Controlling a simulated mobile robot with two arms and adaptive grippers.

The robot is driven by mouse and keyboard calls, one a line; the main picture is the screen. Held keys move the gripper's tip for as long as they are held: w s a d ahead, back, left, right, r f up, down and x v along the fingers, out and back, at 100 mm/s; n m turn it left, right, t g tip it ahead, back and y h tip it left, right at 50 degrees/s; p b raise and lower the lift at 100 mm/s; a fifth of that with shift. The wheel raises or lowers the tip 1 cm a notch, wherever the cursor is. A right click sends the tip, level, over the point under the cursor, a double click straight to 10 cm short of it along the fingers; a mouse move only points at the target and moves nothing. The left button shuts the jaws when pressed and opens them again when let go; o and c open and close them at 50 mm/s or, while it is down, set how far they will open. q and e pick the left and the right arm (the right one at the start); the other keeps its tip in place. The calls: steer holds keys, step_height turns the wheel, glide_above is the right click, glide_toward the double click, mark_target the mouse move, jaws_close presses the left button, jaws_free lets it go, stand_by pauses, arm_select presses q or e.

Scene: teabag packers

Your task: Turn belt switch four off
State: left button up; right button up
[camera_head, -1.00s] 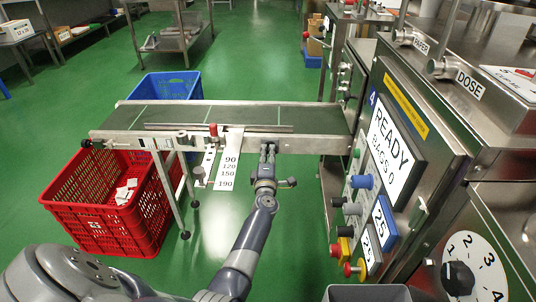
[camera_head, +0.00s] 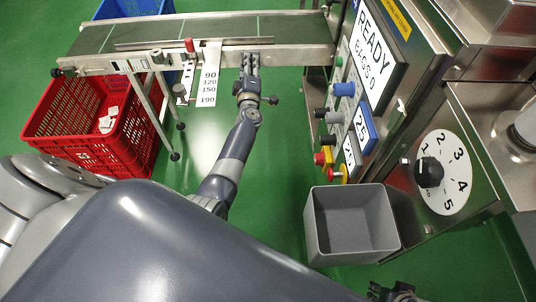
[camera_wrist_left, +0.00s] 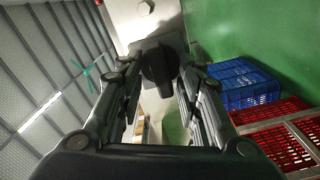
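A black switch knob (camera_wrist_left: 160,66) on a grey plate (camera_wrist_left: 158,45) shows in the left wrist view, between the fingers of my left gripper (camera_wrist_left: 160,85). The fingers stand apart on both sides of it; I cannot tell if they touch it. No number on the plate is readable. In the head view my left gripper (camera_head: 250,66) is at the front edge of the belt conveyor (camera_head: 290,57), near its right end, and hides the knob. A black part of my right gripper (camera_head: 395,293) shows at the bottom edge; its fingers are not clear.
A packing machine (camera_head: 425,75) stands right, with a READY screen (camera_head: 378,42), buttons and a numbered dial (camera_head: 447,172). A grey bin (camera_head: 352,224) stands below. A red crate (camera_head: 100,140) and a blue crate (camera_head: 130,8) flank the conveyor. A number strip (camera_head: 207,85) hangs beside my left gripper.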

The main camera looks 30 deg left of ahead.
arm_select(q)
steer(key=m, duration=1.4)
steer(key=shift+w+d+r, duration=0.1)
steer(key=shift+w+d, duration=0.05)
steer(key=shift+d, duration=0.1)
steer(key=d+p+v, duration=0.1)
steer(key=p+v, duration=0.3)
steer(key=v, duration=0.7)
steer(key=s+d+f+m+g+h+p, duration=0.2)
steer(key=s+d+f, duration=0.4)
steer(key=f, duration=0.4)
steer(key=s+d+f+m+g+h+p, duration=0.2)
steer(key=s+d+f+m+h+p, duration=0.2)
steer(key=f, duration=0.6)
steer(key=shift+s+d+m+h+p, duration=0.4)
steer(key=shift+s+d+m+h, duration=0.1)
steer(key=shift+s+d+h, duration=1.1)
steer(key=shift+s+a, duration=0.15)
steer(key=shift+a, duration=0.05)
